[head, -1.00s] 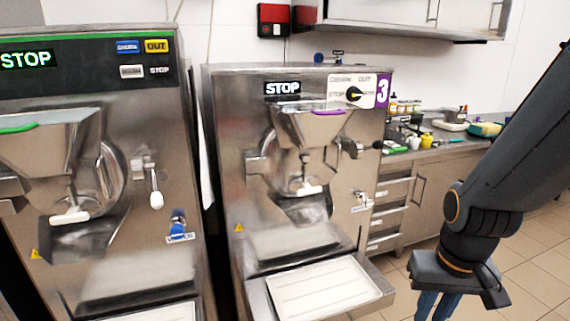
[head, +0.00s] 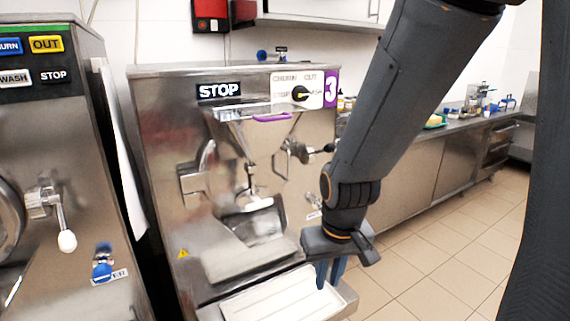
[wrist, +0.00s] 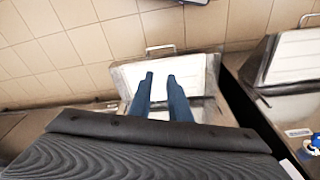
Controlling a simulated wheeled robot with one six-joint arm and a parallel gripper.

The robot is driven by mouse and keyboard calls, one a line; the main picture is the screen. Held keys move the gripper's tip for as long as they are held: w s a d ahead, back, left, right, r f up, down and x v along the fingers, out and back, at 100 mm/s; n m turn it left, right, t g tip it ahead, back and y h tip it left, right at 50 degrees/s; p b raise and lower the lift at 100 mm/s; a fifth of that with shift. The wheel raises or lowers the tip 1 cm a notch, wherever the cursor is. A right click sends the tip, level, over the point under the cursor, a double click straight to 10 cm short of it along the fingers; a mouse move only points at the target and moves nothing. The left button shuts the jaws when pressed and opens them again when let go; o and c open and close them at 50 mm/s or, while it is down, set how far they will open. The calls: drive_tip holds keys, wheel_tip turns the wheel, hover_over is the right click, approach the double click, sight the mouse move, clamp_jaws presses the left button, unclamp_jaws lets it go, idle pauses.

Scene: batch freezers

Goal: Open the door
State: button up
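The batch freezer marked 3 (head: 150,120) stands at the picture's centre left in the head view, with a STOP display. Its front door (head: 235,135) carries a steel hopper with a purple rim strip and appears shut. A lever with a dark knob (head: 318,150) sticks out at the door's right side. My gripper (head: 329,280) hangs downward in front of the machine's lower right, below the lever and apart from the door. In the wrist view its two blue fingers (wrist: 160,82) are apart with nothing between them, above the white tray (wrist: 190,68).
The white tray (head: 270,300) sits on a shelf at the machine's front. Another freezer (head: 60,180) stands close at the left. A counter (head: 440,150) with bottles and small items runs along the right. The tiled floor (head: 425,250) to the right is clear.

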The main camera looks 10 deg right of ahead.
drive_tip(key=w+f+t+b, duration=0.1)
drive_tip(key=w+t+b, duration=0.15)
drive_tip(key=w, duration=0.55)
drive_tip(key=n+t+y+b, duration=0.15)
drive_tip(key=t+b, duration=0.25)
drive_tip(key=t, duration=0.9)
approach(289, 168)
drive_tip(key=w, duration=0.3)
drive_tip(key=shift+y, duration=0.35)
drive_tip(key=w, duration=0.2)
drive_tip(key=w+p, duration=0.1)
drive_tip(key=w, duration=0.2)
drive_tip(key=w+a, duration=0.1)
drive_tip(key=w, duration=0.1)
drive_tip(key=shift+w, duration=0.3)
drive_tip(key=shift+d, duration=0.1)
clamp_jaws()
